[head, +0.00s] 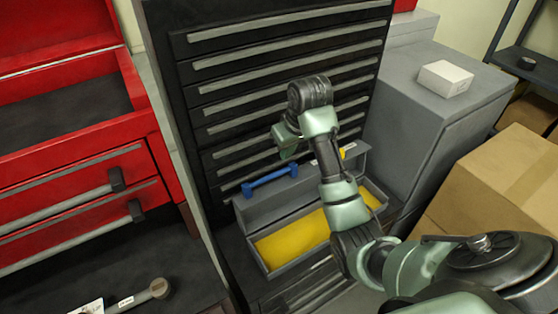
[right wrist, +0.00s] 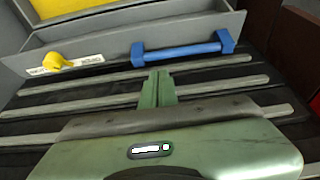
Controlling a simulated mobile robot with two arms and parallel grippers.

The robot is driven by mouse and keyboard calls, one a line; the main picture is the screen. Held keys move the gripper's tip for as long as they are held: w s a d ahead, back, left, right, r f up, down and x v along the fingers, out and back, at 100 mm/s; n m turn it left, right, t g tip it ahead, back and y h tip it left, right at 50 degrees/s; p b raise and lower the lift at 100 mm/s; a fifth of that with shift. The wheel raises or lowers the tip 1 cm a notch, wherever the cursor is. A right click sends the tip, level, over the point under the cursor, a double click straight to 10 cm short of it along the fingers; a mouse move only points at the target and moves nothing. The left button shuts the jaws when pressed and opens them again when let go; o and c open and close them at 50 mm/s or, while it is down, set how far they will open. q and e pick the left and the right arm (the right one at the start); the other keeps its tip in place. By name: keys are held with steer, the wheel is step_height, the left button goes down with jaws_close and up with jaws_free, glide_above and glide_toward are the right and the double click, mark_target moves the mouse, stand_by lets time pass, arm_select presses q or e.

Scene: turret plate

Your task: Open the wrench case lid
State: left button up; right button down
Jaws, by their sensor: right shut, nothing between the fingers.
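The wrench case (head: 263,263) is a grey box with a yellow interior. Its grey lid (head: 283,206) stands raised along the side by the black drawer cabinet, and the yellow inside is exposed. A blue handle (head: 270,180) sits on the lid's upper edge, also seen in the right wrist view (right wrist: 183,52). A yellow knob (right wrist: 55,62) and a white label are on the lid. My right gripper (right wrist: 157,90) is shut and empty, just on the cabinet side of the lid near the blue handle; I see no contact. My left gripper is not in view.
A black cabinet with several drawers (head: 270,60) stands close behind the case. A red drawer unit (head: 80,150) is at the left. A grey cabinet (head: 425,95) with a white box and a cardboard box (head: 500,190) are at the right. A labelled tool (head: 140,295) lies lower left.

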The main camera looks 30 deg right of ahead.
mark_target(280, 163)
steer(key=p+x, duration=0.1)
steer(key=x, duration=0.1)
steer(key=p+x, duration=0.1)
steer(key=x, duration=0.2)
steer(key=w+p+x, duration=0.1)
steer(key=x, duration=0.2)
steer(key=shift+d+r, duration=0.1)
steer(key=shift+r, duration=0.05)
steer(key=shift+f, duration=0.3)
steer(key=shift+w, duration=0.15)
